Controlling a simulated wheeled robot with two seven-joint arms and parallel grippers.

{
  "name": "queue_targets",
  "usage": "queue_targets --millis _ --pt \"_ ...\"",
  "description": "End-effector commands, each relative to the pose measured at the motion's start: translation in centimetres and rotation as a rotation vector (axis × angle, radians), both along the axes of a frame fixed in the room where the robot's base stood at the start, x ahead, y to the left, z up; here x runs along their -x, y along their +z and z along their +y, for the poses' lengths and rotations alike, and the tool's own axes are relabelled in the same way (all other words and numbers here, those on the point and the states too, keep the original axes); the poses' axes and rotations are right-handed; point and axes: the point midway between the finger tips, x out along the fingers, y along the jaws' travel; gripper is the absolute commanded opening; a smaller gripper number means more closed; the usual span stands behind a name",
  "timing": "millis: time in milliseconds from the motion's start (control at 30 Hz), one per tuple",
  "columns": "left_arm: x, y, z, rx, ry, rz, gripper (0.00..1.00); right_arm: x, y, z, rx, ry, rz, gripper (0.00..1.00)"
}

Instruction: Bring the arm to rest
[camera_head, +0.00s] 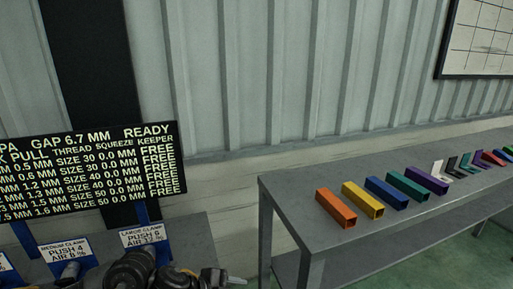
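Dark grey rounded parts (172,277) with a lighter piece at their right end show at the bottom edge of the head view, left of the table. They look like part of an arm of mine, cut off by the frame. I cannot make out fingers or anything held there. My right gripper is out of view.
A grey table (282,208) carries a row of coloured square tubes, including an orange tube (336,207) and a yellow tube (362,200). A black display board (88,168) stands at left above clamp signs (144,235). A corrugated wall (270,70) is behind.

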Motion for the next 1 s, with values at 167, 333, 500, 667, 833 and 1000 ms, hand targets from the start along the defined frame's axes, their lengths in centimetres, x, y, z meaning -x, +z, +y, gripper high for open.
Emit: queue_targets --millis 167,333,500,667,833,1000 --pt "2.4 0.7 -3.7 0.219 0.203 -0.010 0.53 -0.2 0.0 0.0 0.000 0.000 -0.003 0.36" --pt "3.5 -0.2 -1.1 0.319 0.526 0.063 0.53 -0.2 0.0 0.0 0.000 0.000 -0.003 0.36" --pt "6.8 -4.4 5.6 0.291 0.898 0.232 0.53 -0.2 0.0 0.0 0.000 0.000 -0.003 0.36" --pt "12.1 -8.6 11.7 0.195 1.166 0.405 0.53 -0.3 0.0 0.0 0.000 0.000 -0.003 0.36" --pt "17.7 -11.4 15.9 0.098 1.342 0.551 0.53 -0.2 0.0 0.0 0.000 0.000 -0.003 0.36" --pt "22.9 -13.1 18.9 0.009 1.468 0.673 0.53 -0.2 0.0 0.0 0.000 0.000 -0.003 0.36"
